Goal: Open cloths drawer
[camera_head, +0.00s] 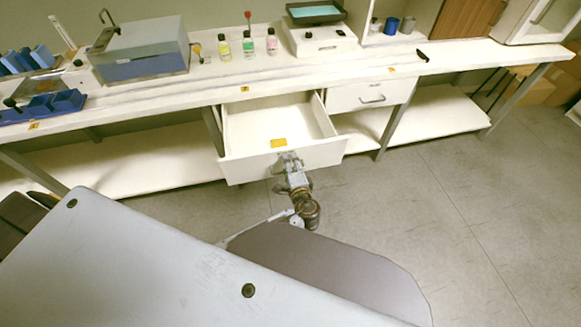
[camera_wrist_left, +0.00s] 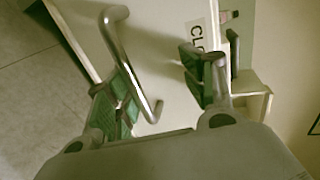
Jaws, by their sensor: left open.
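The handle is hidden by the gripper in the head view. My right gripper is not in view.
A shut drawer (camera_head: 371,95) with its own handle sits to the right. The white bench (camera_head: 215,84) above holds a blue-grey box device (camera_head: 140,50), several small bottles (camera_head: 248,45) and a scale (camera_head: 318,38). The grey floor (camera_head: 430,190) at the right is clear.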

